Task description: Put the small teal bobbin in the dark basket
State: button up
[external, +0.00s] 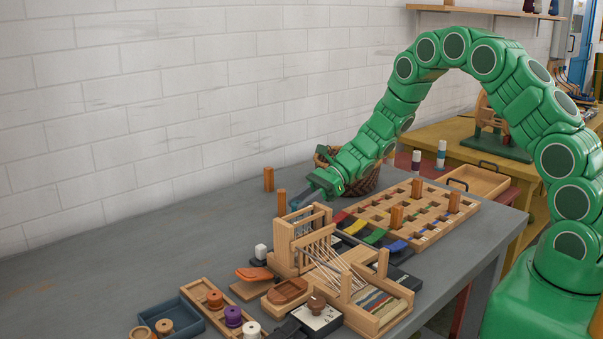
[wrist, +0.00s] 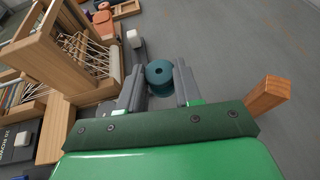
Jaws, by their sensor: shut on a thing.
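The small teal bobbin (wrist: 160,78) sits between the two grey fingers of my gripper (wrist: 159,72) in the wrist view, and the gripper is shut on it. In the external view my gripper (external: 294,203) points down and left, low over the grey table behind the small loom; the bobbin is hard to make out there. I cannot tell whether the bobbin touches the table. The dark woven basket (external: 365,184) stands on the table behind and right of my gripper, partly hidden by my green arm.
The wooden loom (external: 340,290) stands in front of my gripper. Wooden posts (external: 268,179) stand near it; one also shows right of the fingers in the wrist view (wrist: 267,95). A slotted wooden board (external: 420,215) lies right. Trays with spools (external: 205,308) are at front. The table's left is clear.

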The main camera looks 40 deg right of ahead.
aim_at(294, 210)
jog(key=shift+w+a+f, duration=0.2)
jog(key=shift+w+f, duration=0.45)
jog(key=shift+f, duration=0.15)
jog(key=shift+w+a+f, duration=0.15)
jog(key=shift+w+f, duration=0.45)
jog(key=shift+f, duration=1.75)
jog(key=o, duration=1)
jog(key=shift+f, duration=0.1)
